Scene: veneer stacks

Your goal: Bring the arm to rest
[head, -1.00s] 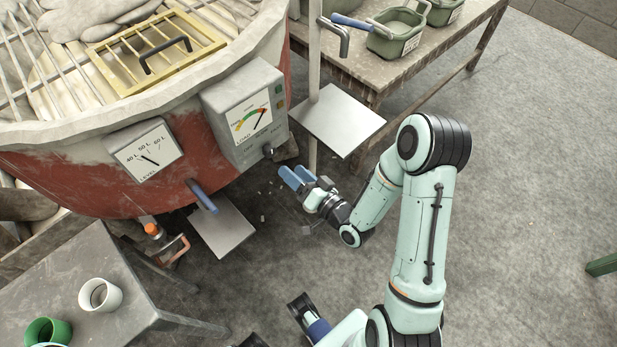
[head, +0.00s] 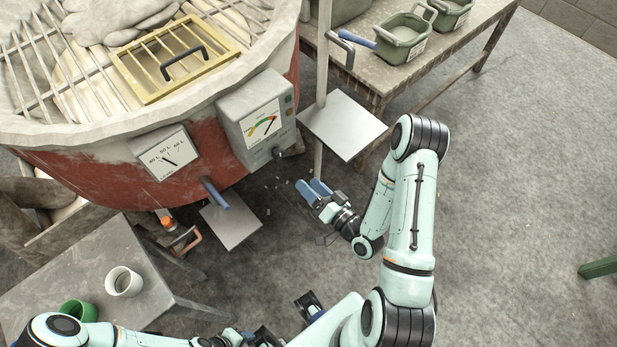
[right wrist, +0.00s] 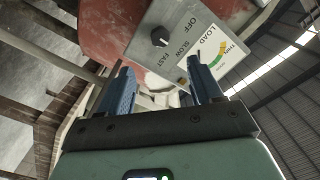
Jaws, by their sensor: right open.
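My right gripper (head: 314,190) is open and empty, its two blue fingers apart, in the free space below and in front of the red drum's control box. It also shows in the right wrist view (right wrist: 157,95), with nothing between the fingers. The control box (head: 247,125) carries a load dial and a knob; in the right wrist view its face (right wrist: 185,45) and knob (right wrist: 159,37) are beyond the fingertips. My right arm is bent at the elbow. My left arm comes in along the bottom left edge, and its gripper cannot be made out clearly.
The red drum (head: 75,180) has a yellow grate (head: 175,58) on top. A blue-handled lever (head: 215,194) and metal plates (head: 345,124) stand near my right gripper. A bench with green tubs (head: 403,38) is behind. A small table holds a white cup (head: 123,282) and a green cup (head: 78,311).

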